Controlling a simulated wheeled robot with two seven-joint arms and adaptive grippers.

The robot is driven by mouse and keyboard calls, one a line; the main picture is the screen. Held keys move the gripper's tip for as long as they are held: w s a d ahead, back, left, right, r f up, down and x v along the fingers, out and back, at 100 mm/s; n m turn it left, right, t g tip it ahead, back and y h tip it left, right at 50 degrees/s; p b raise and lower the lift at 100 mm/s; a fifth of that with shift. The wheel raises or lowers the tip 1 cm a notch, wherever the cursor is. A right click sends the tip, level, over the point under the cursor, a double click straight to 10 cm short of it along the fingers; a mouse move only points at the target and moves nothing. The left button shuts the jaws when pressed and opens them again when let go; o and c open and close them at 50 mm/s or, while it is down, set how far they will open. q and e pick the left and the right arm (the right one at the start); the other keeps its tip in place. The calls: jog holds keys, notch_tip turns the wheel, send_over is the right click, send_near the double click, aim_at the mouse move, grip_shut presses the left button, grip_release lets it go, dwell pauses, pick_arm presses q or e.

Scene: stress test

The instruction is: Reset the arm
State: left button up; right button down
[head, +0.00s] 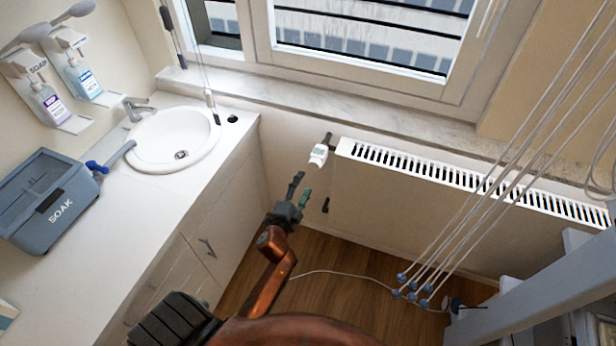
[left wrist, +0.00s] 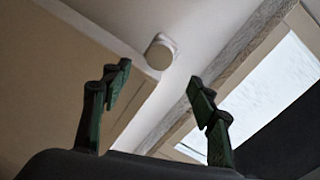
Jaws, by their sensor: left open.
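My left gripper (head: 301,190) is in the middle of the head view, at the end of a brown-orange arm. It is open with nothing between its fingers. In the left wrist view its two dark green fingers (left wrist: 160,88) stand wide apart. The white radiator valve knob (head: 319,155) is just above the fingertips in the head view, apart from them as far as I can tell. My right gripper is not in either view.
A radiator (head: 420,190) is right of the gripper under the window sill (head: 300,107). A counter (head: 110,240) with a sink (head: 172,138) and a grey SOAK box (head: 45,200) is at left. Cords with blue balls (head: 412,288) hang at right. Wooden floor (head: 345,300) lies below.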

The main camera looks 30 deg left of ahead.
pick_arm(q)
jog(key=shift+v, duration=1.05)
jog(key=s+d+f+n+g+h, duration=0.1)
jog(key=s+f+n+g, duration=0.3)
jog(key=f, duration=0.9)
jog(key=s+d+f+m+g+h, duration=0.1)
jog(key=s+d+f, duration=0.1)
jog(key=s+f, duration=0.8)
jog(key=s+d+f+n+g+h, duration=0.1)
jog(key=s+f+n+g, duration=0.15)
jog(key=f, duration=1.35)
jog(key=s+d+f+n+g, duration=0.1)
jog(key=s+f+g, duration=0.2)
jog(key=s, duration=1)
jog(key=s+d+f+n+g, duration=0.1)
jog(key=s+f+n+g, duration=0.1)
jog(key=s+f, duration=0.8)
jog(key=s+d+f+n+g, duration=0.1)
jog(key=s+f+g, duration=0.2)
jog(key=s, duration=1.4)
notch_tip(320, 180, down, 4)
jog(key=shift+s+f+n+g+h, duration=0.1)
jog(key=shift+s+n+g+h, duration=0.1)
jog(key=shift+n+g+h, duration=0.15)
